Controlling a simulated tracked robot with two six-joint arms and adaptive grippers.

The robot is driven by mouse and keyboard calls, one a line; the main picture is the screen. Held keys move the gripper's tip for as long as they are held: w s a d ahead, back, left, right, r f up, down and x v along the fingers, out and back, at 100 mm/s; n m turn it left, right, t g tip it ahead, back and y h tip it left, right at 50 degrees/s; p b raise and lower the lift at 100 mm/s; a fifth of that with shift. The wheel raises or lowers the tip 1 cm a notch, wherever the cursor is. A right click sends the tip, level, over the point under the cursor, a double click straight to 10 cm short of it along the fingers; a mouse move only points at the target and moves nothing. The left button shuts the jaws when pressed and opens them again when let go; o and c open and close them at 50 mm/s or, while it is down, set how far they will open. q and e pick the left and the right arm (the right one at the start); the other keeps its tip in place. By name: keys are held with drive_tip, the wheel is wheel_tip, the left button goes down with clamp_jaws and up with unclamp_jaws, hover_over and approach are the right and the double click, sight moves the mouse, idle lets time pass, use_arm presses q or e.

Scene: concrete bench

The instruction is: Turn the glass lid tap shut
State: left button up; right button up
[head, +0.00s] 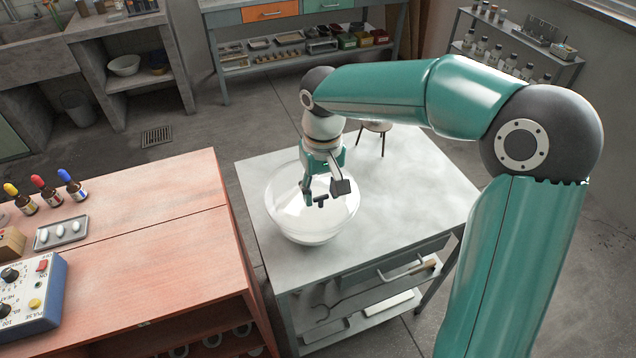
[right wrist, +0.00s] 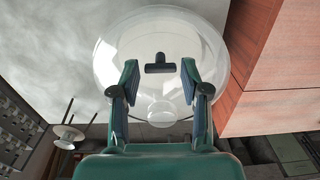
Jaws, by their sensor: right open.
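The glass lid (head: 285,199) belongs to a clear round vessel on the grey bench at the centre of the head view. It also shows in the right wrist view (right wrist: 115,55). My right gripper (head: 323,193) is open over the lid, pointing down. In the right wrist view its fingers (right wrist: 160,72) stand to either side of the tap, with a visible gap on each side. My left gripper is not in view.
A red-topped bench (head: 150,220) stands close on the left, with dropper bottles (head: 46,190), a small tray (head: 61,233) and a control box (head: 30,295).

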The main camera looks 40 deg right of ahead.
sight(321, 196)
wheel_tip(321, 196, up, 12)
idle(0.5)
drive_tip(key=shift+f, duration=0.1)
